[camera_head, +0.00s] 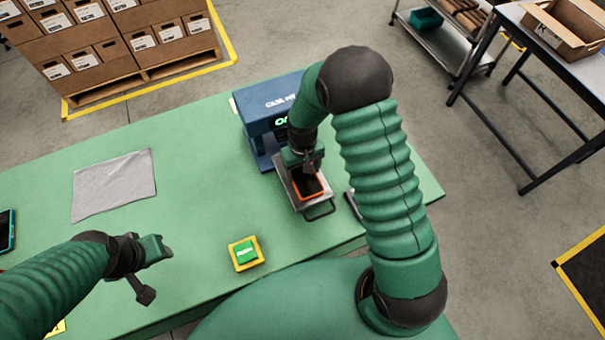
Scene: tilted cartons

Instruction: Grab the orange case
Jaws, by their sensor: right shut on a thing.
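The orange case (322,184) sits in a grey metal tray (305,203) at the front of a blue machine. Its orange rim surrounds a dark inside. My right gripper (309,176) reaches down from above and is shut on the case; its fingers partly hide the far side of the case. I cannot tell whether the case is lifted off the tray. My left gripper (155,272) is open and empty over the table's front left, well apart from the case.
The blue machine (258,115) stands on the green table (200,222). A green button on a yellow base (245,253) lies between my arms. A grey cloth (114,185) lies at left, and a dark device (6,231) at the left edge. The table's middle is clear.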

